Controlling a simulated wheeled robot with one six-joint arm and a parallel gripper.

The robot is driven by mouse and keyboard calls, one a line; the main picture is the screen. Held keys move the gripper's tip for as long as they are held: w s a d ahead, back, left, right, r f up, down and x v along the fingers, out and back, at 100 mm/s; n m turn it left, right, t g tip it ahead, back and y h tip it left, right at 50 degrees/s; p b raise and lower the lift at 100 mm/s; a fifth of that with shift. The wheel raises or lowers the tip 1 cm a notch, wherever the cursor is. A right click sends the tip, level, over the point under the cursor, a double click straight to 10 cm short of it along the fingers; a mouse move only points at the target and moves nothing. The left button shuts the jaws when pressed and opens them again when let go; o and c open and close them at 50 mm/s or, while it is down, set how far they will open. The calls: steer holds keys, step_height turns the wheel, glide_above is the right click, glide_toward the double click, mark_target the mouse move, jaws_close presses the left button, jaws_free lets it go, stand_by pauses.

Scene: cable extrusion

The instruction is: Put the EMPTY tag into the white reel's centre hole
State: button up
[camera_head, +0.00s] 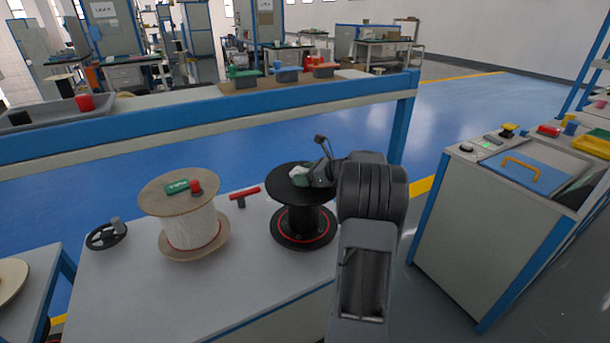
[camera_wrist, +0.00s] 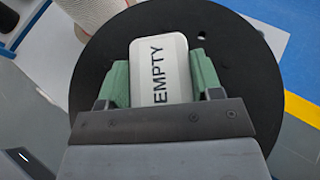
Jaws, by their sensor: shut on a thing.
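The white EMPTY tag (camera_wrist: 158,72) is between the green fingers of my gripper (camera_wrist: 160,75) in the wrist view, its black lettering facing the camera. In the head view my gripper (camera_head: 300,176) is shut on the tag over the top of the black reel. Whether the tag touches the reel, I cannot tell. The white reel (camera_head: 190,226) stands upright to the left, with a brown top flange and white winding. A green label (camera_head: 176,187) and a red knob (camera_head: 196,187) are on its top flange, around the middle. The white reel's centre hole is not clearly visible.
The black reel (camera_head: 303,226) stands upright on the grey table (camera_head: 130,280). A red T-handle (camera_head: 245,193) lies between the reels. A black handwheel (camera_head: 106,236) is at the table's left. A blue-edged shelf (camera_head: 220,112) runs behind. A control cabinet (camera_head: 480,230) stands right.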

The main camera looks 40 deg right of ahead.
steer(key=o, duration=0.6)
steer(key=shift+s+f, duration=0.1)
steer(key=shift+f, duration=0.7)
steer(key=shift+o, duration=0.2)
steer(key=shift+p+v, duration=1.15)
steer(key=shift+v, duration=1.35)
steer(key=shift+s+d+r+p, duration=0.25)
steer(key=shift+s+r+p, duration=0.3)
steer(key=shift+r, duration=0.1)
steer(key=shift+s+d+r+p, duration=0.3)
steer(key=shift+s+r+p, duration=0.2)
steer(key=shift+r, duration=0.15)
steer(key=shift+s+r+p, duration=0.45)
steer(key=shift+s+r, duration=0.25)
steer(key=shift+s, duration=0.9)
steer(key=shift+a+f, duration=0.15)
